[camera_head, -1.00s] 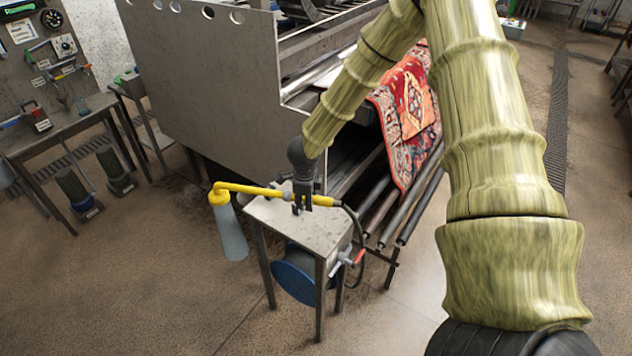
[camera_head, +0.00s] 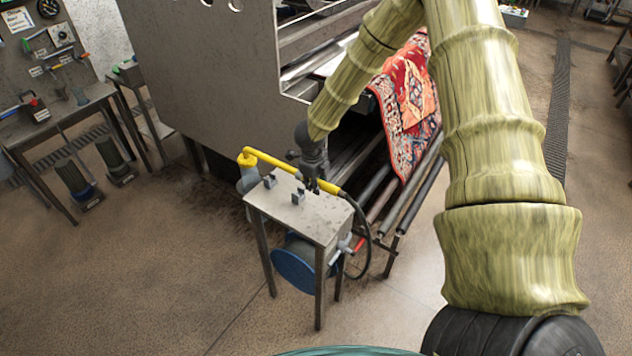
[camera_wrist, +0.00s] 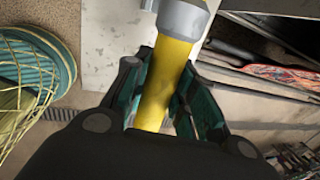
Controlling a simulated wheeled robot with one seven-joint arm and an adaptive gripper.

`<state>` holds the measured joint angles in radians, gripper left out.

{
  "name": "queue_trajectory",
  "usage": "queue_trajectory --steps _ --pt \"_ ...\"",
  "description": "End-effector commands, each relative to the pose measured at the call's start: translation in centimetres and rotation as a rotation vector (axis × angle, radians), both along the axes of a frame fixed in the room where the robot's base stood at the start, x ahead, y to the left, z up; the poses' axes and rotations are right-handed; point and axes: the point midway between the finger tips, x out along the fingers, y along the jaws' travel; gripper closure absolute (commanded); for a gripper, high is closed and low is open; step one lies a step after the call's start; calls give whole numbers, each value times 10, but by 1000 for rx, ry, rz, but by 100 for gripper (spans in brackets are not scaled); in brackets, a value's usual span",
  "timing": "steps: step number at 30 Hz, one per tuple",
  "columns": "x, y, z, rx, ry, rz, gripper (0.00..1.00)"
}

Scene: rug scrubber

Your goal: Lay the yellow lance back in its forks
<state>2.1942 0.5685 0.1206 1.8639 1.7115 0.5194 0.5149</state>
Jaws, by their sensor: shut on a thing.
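The yellow lance (camera_head: 285,168) is in my gripper (camera_head: 312,182), held near its hose end. Its bent left end carries a grey cylinder (camera_head: 247,181), partly hidden behind the table corner. Two small grey forks (camera_head: 270,181) (camera_head: 298,197) stand on the small metal table (camera_head: 318,220). Both forks look empty. The lance passes behind them in the head view, apart from them; its exact height is unclear. In the wrist view my gripper (camera_wrist: 165,88) is shut around the yellow lance (camera_wrist: 172,65), with a grey collar (camera_wrist: 182,18) beyond the fingers.
A dark hose (camera_head: 366,240) loops from the lance down beside the table, near a blue reel (camera_head: 303,270). The large grey machine (camera_head: 205,80) stands close behind, with rollers and a red rug (camera_head: 408,95). The floor in front and at left is open.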

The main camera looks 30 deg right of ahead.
Motion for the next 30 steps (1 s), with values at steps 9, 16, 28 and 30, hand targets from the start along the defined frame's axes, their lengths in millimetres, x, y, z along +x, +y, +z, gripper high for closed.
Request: queue_trajectory --steps 9,16,28,30 --pt "1 0 -20 0 -2 1 100" --pt "1 0 -33 0 -2 1 100" --pt "1 0 -54 0 -2 1 100" --pt "1 0 -58 1 -2 0 100"
